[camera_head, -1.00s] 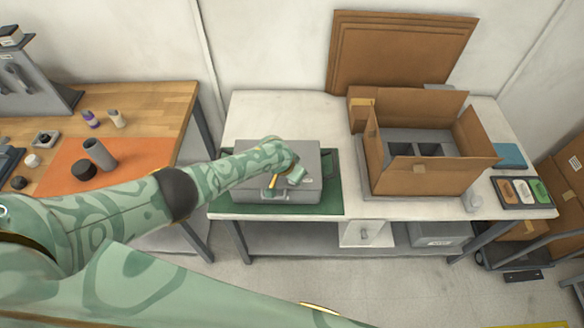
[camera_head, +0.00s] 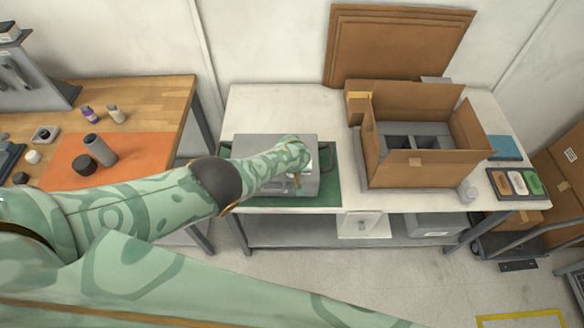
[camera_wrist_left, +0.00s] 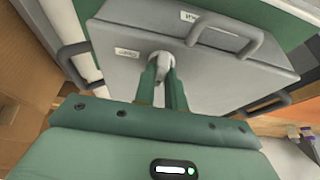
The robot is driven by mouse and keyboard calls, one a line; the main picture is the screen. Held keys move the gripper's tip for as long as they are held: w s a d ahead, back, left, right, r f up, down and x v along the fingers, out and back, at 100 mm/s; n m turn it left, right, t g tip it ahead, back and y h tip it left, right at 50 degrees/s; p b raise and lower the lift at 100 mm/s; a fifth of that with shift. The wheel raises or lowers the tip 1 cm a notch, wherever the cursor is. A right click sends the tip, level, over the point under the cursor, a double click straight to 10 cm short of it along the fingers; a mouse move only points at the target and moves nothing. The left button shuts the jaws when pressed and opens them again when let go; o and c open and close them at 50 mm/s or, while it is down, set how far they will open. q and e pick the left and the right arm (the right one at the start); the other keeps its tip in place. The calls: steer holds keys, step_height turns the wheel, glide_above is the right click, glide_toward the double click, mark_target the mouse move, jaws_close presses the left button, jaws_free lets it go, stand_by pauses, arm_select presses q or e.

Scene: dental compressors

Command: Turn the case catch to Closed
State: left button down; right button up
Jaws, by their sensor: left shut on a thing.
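The grey case (camera_head: 250,145) lies flat on a green mat (camera_head: 328,195) on the white table. It also fills the upper part of the left wrist view (camera_wrist_left: 110,75), with handles on its sides and two small white labels (camera_wrist_left: 127,53), too small to read. The case catch (camera_wrist_left: 161,62), a pale grey knob, sits between the fingers of my left gripper (camera_wrist_left: 162,75). That gripper is shut on it. In the head view my left gripper (camera_head: 297,168) is over the right part of the case and my forearm hides much of the lid. My right gripper is not in view.
An open cardboard box (camera_head: 415,165) with a grey divided insert stands right of the case. A tray with coloured items (camera_head: 515,185) lies farther right. A wooden bench with an orange mat (camera_head: 60,155) and several bottles is at left. The white table behind the case is clear.

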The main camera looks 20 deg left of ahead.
arm_select(q)
steer(key=shift+w, duration=0.1)
stand_by(0.3)
steer(key=c, duration=1.4)
jaws_free()
steer(key=shift+c, duration=0.2)
steer(key=p+v, duration=1)
steer(key=v, duration=0.6)
steer(key=shift+p, duration=0.4)
steer(key=shift+r, duration=0.1)
